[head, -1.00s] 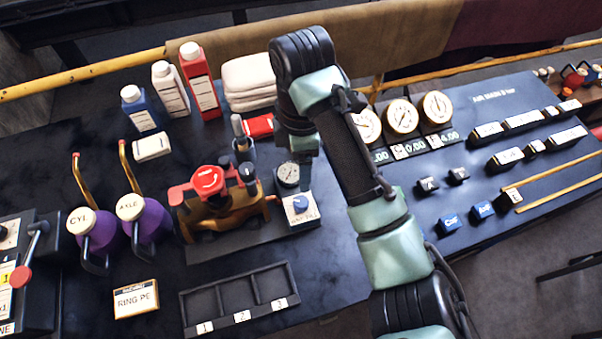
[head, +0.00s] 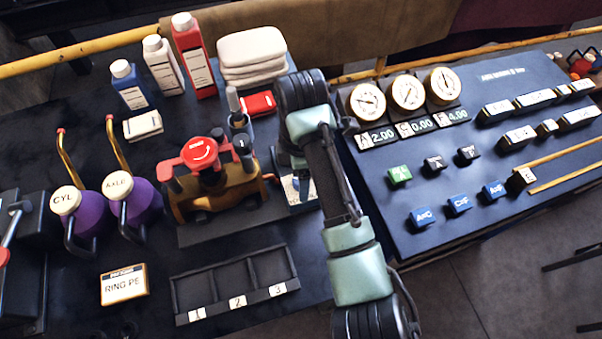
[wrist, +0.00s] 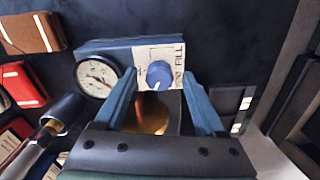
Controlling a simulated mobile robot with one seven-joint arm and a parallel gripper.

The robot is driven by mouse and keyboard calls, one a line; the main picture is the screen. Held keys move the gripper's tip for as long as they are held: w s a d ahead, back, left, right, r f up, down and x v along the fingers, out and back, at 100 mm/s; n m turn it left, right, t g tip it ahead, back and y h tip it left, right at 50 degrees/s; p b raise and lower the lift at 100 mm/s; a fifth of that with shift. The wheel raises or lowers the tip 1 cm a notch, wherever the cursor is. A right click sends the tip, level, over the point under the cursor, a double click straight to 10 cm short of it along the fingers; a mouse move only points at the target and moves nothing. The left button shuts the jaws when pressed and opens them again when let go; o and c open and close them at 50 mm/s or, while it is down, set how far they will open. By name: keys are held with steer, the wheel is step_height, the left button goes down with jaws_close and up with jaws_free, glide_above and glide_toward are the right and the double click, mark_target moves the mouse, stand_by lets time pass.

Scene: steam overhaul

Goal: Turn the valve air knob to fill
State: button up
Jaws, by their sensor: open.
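The valve air knob (wrist: 159,74) is a blue round knob on a white plate (wrist: 174,53) marked FILL, with further lettering at its lower right. My gripper (wrist: 158,84) is open, with its two blue fingers on either side of the knob in the wrist view. I cannot tell whether the fingers touch it. A round pressure gauge (wrist: 97,76) sits just left of the knob. In the head view my arm hides the knob, the gauge and my gripper's fingers. The brass valve with a red top (head: 199,154) stands left of my arm.
A three-slot tray (head: 235,285) lies in front of the valve. Purple oil cans (head: 140,200) and bottles (head: 193,62) stand to the left and behind. A panel with dials (head: 407,92) and buttons is on the right. A screwdriver-like tool (wrist: 45,133) lies close left of my gripper.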

steer(key=shift+c, duration=0.2)
jaws_close()
